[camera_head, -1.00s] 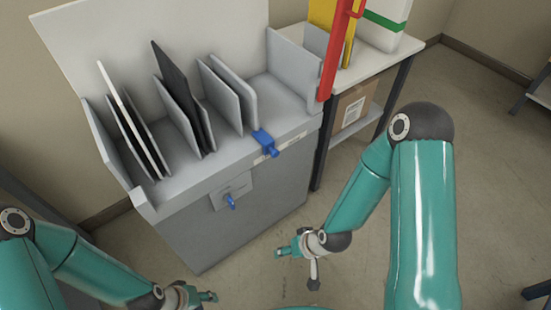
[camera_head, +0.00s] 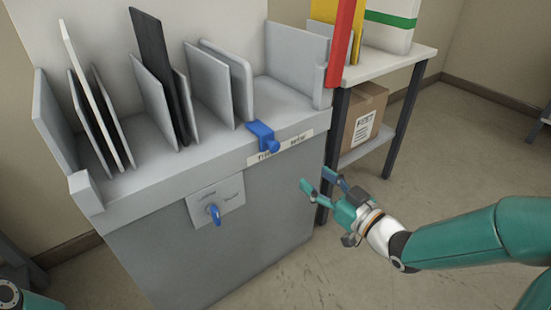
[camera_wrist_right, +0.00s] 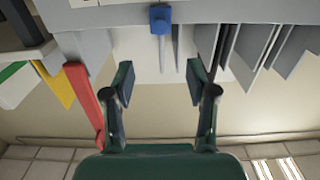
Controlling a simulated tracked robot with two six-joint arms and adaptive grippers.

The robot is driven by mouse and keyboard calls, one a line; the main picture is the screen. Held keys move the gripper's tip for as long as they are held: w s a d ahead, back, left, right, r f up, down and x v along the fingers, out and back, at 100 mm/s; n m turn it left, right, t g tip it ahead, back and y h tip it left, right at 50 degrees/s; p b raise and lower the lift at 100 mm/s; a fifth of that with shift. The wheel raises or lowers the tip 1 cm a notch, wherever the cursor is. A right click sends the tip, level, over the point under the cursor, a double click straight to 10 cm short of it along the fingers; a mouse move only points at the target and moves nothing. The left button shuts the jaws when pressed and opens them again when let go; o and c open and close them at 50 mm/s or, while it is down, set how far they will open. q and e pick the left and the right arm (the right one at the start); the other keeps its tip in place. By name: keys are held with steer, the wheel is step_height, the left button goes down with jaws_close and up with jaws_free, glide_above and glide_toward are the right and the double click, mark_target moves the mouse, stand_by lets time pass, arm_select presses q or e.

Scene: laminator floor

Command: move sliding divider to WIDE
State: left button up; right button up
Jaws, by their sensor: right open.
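The sliding divider is a light grey upright plate (camera_head: 238,72) with a blue handle (camera_head: 264,137) at the front edge of the grey machine (camera_head: 130,225). The handle sits above a white label strip (camera_head: 285,148), whose print is too small to read surely. The handle also shows at the top of the right wrist view (camera_wrist_right: 160,19). My right gripper (camera_head: 318,181) is open and empty, below and to the right of the handle, apart from it and in front of the machine. My left gripper is out of view.
Several other plates stand left of the divider. A red upright part (camera_head: 344,40) is at the machine's right, beside a side table (camera_head: 392,66) with a cardboard box (camera_head: 364,118) below. Floor at the right is clear.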

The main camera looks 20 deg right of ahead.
mark_target(277, 147)
steer(key=b+x, duration=0.2)
steer(key=x, duration=1.4)
steer(key=shift+w+a, duration=0.1)
steer(key=shift+w, duration=0.2)
jaws_close()
